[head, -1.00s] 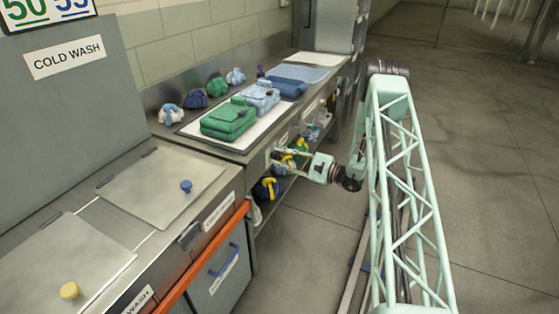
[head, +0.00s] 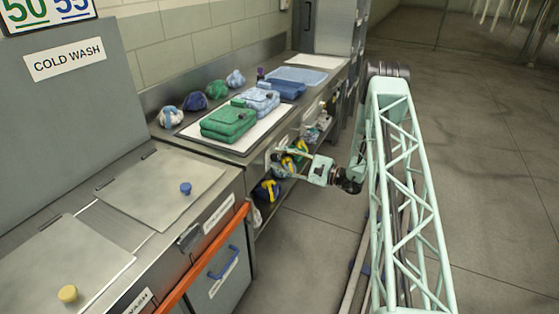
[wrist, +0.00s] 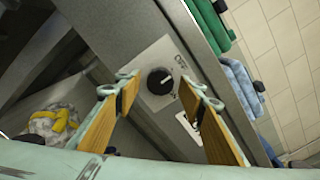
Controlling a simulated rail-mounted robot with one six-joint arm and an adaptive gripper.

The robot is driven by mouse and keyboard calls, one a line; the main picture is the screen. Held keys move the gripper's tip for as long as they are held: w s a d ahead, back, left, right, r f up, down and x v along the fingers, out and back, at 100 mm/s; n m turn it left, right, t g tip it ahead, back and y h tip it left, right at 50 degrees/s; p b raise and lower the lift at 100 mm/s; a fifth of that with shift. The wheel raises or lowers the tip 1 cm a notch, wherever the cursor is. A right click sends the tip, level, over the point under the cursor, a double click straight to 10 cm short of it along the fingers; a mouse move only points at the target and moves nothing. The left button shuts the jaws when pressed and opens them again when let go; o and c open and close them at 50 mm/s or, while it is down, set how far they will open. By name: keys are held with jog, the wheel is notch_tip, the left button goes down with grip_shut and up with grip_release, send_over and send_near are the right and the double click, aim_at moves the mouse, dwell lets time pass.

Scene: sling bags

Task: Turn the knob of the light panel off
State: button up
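The light panel (wrist: 147,60) is a pale plate on the metal counter's front face in the wrist view. Its round black knob (wrist: 160,81) sits near the middle, with a printed OFF label beside it at the upper right. The knob's exact setting is too small to tell. My gripper (wrist: 164,86) is open, with one wood-coloured finger on each side of the knob and nothing held. The fingers look apart from the knob. In the head view my gripper (head: 286,166) is at the counter's front face, and the knob cannot be made out there.
A white switch plate (wrist: 189,129) is beside the panel, partly behind the right finger. Green bags (head: 228,122) and blue bags (head: 262,98) lie on the counter above. Bags with yellow parts (head: 267,189) are on the shelf below. The floor (head: 300,255) in front is clear.

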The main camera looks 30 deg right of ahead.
jog(key=v, duration=1.2)
dwell(0.4)
dwell(0.6)
jog(key=s+a+r+n+g+y, duration=0.1)
jog(key=s+a+r+n+g, duration=0.35)
jog(key=a+r, duration=0.7)
jog(key=s+a+r+n+g+y, duration=0.25)
jog(key=a+r+n+g, duration=0.2)
jog(key=a+r, duration=0.7)
jog(key=s+a+r+n+g+h, duration=0.25)
jog(key=s+a+r, duration=0.25)
jog(key=s+a, duration=0.25)
jog(key=s+a+r+n+g+h, duration=0.1)
jog(key=s+a+r+g+h, duration=0.15)
jog(key=s+a+r, duration=0.5)
jog(key=s+d+r+n+t+h, duration=0.1)
jog(key=s+r+n+h, duration=0.1)
jog(key=s, duration=0.8)
jog(key=s+d+r+n+t+h, duration=0.1)
jog(key=s+h, duration=0.3)
jog(key=s, duration=0.7)
jog(key=s+d+r+n+t+h, duration=0.1)
jog(key=s+d+r+n+h, duration=0.1)
jog(key=s, duration=0.8)
jog(key=shift+d+r+n+h, duration=0.15)
jog(key=shift+r+n+h, duration=0.45)
jog(key=shift+n, duration=0.45)
